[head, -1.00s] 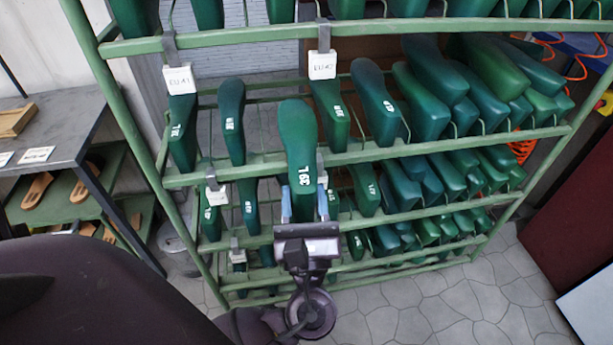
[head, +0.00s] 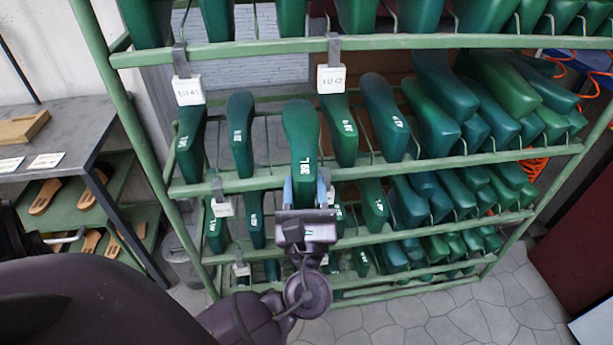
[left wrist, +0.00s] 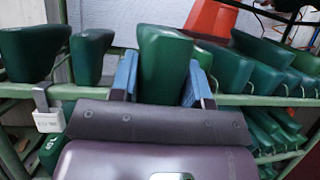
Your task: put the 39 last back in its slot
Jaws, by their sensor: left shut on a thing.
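The green last marked 39L (head: 300,135) is held upright by my left gripper (head: 306,192), whose blue fingers are shut on its lower end. It also shows in the left wrist view (left wrist: 163,65) between the two fingers (left wrist: 158,82). In the head view it overlaps the shelf row below the EU 42 tag, with a green last (head: 240,135) to its left and another (head: 341,130) to its right. I cannot tell whether it touches the rack. My right gripper is not in view.
The green rack (head: 375,165) holds several rows of lasts parted by wire dividers. White size tags hang on its rails, such as EU 42 (head: 331,78). A grey table (head: 75,125) with sandals below stands at the left. Stone floor (head: 430,310) lies in front.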

